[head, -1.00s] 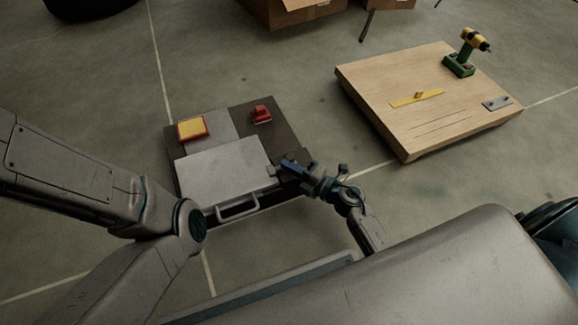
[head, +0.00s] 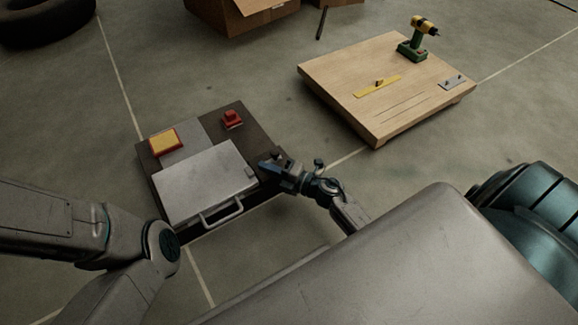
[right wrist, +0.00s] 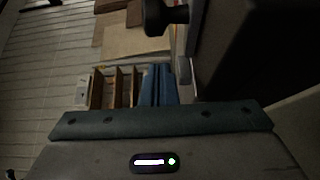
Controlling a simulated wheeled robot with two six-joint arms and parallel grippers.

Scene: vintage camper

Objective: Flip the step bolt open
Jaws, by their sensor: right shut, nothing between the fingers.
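The step is a low dark platform (head: 255,137) with a pale grey panel (head: 200,180) and a grey bar handle (head: 221,214) at its front edge. A small grey fitting (head: 250,172) at the panel's right edge looks like the step bolt; whether it is open or closed is too small to tell. My right gripper (head: 268,163) is shut and empty, just right of this fitting; a small gap seems to separate them. In the right wrist view, a dark part and a grey bracket (right wrist: 184,70) show near the top centre. My left gripper is out of view.
A yellow pad (head: 165,142) and a red switch (head: 232,119) sit on the platform's far side. A wooden board (head: 345,75) with a yellow-green drill (head: 414,45) lies at the right. A tyre (head: 50,18) and cardboard box (head: 235,14) are behind. Open floor lies between.

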